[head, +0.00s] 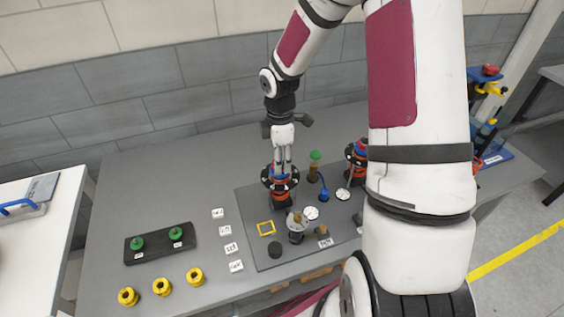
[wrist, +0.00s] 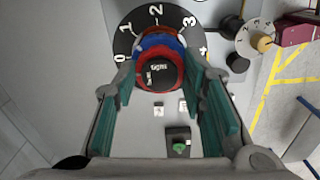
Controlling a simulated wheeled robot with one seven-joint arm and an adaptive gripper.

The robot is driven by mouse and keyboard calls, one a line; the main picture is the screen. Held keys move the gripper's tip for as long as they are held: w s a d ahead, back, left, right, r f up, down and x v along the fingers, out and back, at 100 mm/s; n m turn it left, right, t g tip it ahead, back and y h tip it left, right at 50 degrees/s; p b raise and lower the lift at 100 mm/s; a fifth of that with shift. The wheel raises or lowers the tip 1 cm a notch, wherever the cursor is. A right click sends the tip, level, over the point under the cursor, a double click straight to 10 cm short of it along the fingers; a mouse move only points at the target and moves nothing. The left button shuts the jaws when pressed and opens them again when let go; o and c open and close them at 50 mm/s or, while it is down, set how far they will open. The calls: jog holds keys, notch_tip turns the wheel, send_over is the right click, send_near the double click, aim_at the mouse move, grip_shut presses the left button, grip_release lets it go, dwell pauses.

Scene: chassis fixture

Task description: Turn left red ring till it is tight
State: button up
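The left red ring (head: 281,178) sits on the left upright fixture, with a black numbered dial (wrist: 125,42) around it. In the wrist view the red ring (wrist: 157,77) surrounds a black cap with white lettering that is only partly readable. A blue part (wrist: 150,47) shows behind the red. My gripper (head: 282,163) points down at this fixture from above. In the wrist view its teal finger pads (wrist: 159,72) stand on either side of the ring, apart, with narrow gaps beside the red. Contact lower down at the fingertips is hidden.
A similar red and blue fixture (head: 357,152) stands to the right, partly behind my arm. A green-topped brown post (head: 314,165), a blue part (head: 323,192) and white dials (head: 311,213) stand close by. Yellow rings (head: 162,287) and a black tray (head: 160,243) lie at left.

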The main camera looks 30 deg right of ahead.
jog(key=c, duration=0.4)
jog(key=m, duration=0.3)
jog(key=shift+c, duration=0.2)
jog(key=m, duration=0.9)
jog(key=shift+m, duration=0.3)
jog(key=m, duration=0.4)
jog(key=shift+m+b, duration=0.3)
jog(key=shift+b, duration=0.05)
jog(key=o, duration=0.9)
jog(key=shift+o, duration=0.2)
jog(key=shift+r, duration=0.1)
jog(key=shift+r+p, duration=0.35)
jog(key=shift+r, duration=3.05)
